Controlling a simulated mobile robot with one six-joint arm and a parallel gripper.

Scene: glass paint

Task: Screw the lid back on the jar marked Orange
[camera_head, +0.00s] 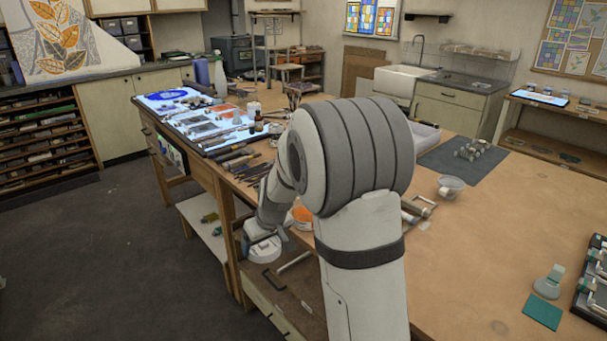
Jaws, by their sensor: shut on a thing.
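My arm rises large in the middle of the head view, and my wrist (263,247) hangs low beside the near left edge of the bench. The gripper's fingers do not show; the arm hides them or they are too small to make out. A small round orange-topped thing (302,214) shows just right of my wrist, partly covered by my arm. It may be the Orange jar or its lid; no marking can be read and I cannot tell which. No separate lid can be made out.
The wooden bench (470,235) is mostly bare on the right. A clear tub (451,187) stands on it, with small jars on a dark mat (462,160) behind. Tools and a lit panel (180,97) fill the far left end. A teal square (543,311) lies front right.

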